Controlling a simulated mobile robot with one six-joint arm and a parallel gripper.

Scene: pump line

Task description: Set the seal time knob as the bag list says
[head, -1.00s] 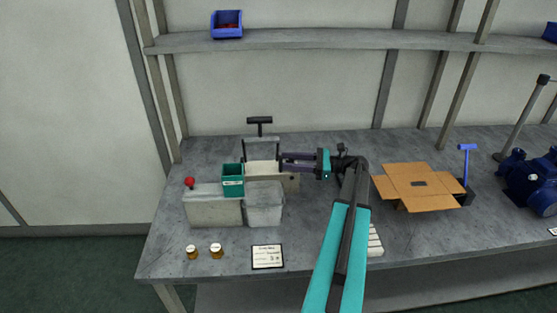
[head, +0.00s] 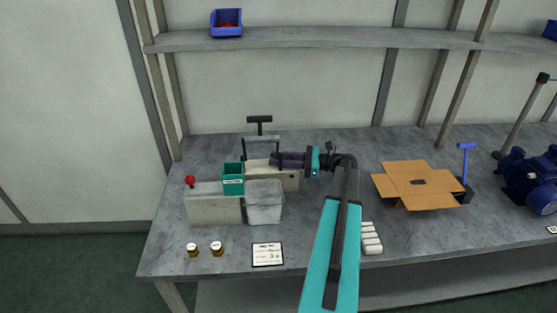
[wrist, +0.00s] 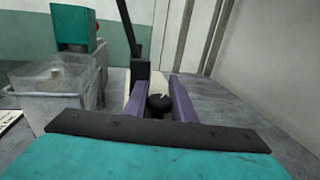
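The sealer (head: 291,182) is a beige box at the back left of the bench, with a black T-handle (head: 259,119) above it. A black knob (wrist: 159,105) with a small pale mark on top shows in the wrist view. My gripper (head: 274,160) is over the sealer's top. Its two purple fingers (wrist: 160,92) stand on either side of the knob, close to it, with a thin gap seeming to remain. In the head view the fingers hide the knob. The bag list (head: 267,254) is a white card at the bench's front; its small print is hard to read.
A grey bin (head: 265,203), a teal box (head: 233,179) and a grey block with a red ball knob (head: 190,180) stand left. Two brass pieces (head: 205,249) are in front.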

